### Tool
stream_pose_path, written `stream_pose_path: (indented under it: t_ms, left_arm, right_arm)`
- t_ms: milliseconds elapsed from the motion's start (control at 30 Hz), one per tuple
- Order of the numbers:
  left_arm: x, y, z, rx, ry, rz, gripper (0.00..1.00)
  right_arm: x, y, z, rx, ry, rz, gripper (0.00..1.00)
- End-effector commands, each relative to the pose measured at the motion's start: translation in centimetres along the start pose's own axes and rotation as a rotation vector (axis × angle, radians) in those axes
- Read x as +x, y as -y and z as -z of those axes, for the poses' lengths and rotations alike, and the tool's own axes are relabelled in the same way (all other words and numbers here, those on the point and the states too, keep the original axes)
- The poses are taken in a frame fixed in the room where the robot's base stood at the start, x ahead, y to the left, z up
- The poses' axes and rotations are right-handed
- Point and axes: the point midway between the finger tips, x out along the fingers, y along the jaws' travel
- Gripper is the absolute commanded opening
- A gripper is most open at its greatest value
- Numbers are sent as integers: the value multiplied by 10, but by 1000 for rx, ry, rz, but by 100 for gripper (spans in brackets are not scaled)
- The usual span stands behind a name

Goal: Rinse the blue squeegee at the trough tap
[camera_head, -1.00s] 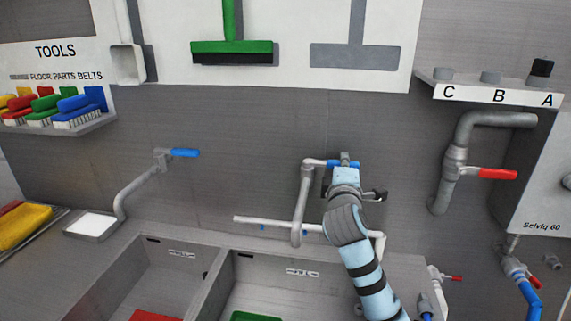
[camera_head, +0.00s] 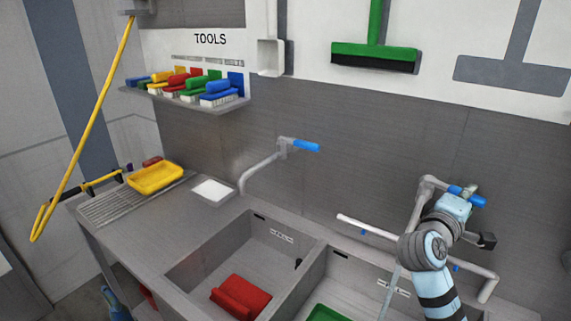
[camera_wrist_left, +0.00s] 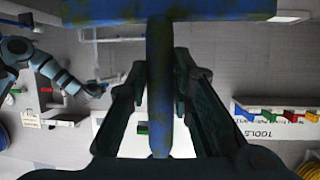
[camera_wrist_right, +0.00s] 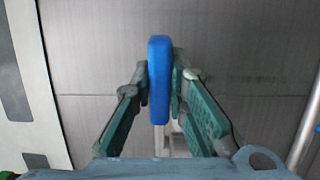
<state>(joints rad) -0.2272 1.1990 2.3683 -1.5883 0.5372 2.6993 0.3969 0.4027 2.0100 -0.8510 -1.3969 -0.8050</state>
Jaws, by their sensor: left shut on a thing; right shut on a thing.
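The blue squeegee (camera_wrist_left: 160,75) fills the middle of the left wrist view, its wide head across the top. Olive-brown smudges mark its head and handle. My left gripper (camera_wrist_left: 160,95) is shut on the handle; neither shows in the head view. My right gripper (camera_head: 466,200) is shut on the blue lever of the trough tap (camera_head: 428,190). In the right wrist view the lever (camera_wrist_right: 159,80) stands between the fingers. A thin pale streak, seemingly water, runs down from the tap spout into the right basin.
The left basin (camera_head: 205,262) holds a red block (camera_head: 240,297); a green one (camera_head: 325,313) lies in the right basin. A white pipe (camera_head: 365,228) crosses behind the right basin. Another blue-levered tap (camera_head: 283,150) stands left. A yellow tray (camera_head: 155,178) sits on the drainboard.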

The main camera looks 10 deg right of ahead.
Motion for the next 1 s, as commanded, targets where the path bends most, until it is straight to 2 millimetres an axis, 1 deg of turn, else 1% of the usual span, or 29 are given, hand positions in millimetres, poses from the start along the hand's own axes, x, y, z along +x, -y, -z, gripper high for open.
stream_pose_path:
  t_ms: [100, 133, 233, 267, 533, 600, 667, 733, 900, 1000]
  left_arm:
    - [0, 0, 0, 0, -1, 1, 4]
    - [0, 0, -1, 0, -1, 1, 4]
    - [-1, 0, -1, -1, 0, 2, 4]
    - [-1, 0, -1, -1, 0, 3, 4]
    - [-2, 0, -1, -1, 0, 4, 4]
    - [-2, 0, -1, -2, 0, 4, 4]
    - [-2, 0, -2, -2, 0, 4, 4]
    - [-2, 0, -1, -1, 0, 4, 4]
    - [-1, 0, -1, -1, 0, 4, 4]
    - [-1, 0, -1, -1, 0, 4, 4]
  right_arm:
    - [0, 0, 0, -3, 0, -2, 0]
    - [0, 0, 1, -3, 0, -2, 17]
    - [0, 0, 2, -2, -3, -1, 33]
    - [0, 0, 2, -2, -3, -1, 35]
    - [-1, 0, 4, -1, -7, -1, 35]
    - [-5, 1, 4, -1, -9, 0, 35]
    - [-14, 1, 5, 1, -10, 0, 35]
    - [-29, 1, 4, 3, -10, 2, 35]
    - [-78, 3, 4, 6, -11, 7, 35]
    - [-101, 3, 2, 5, -9, 7, 35]
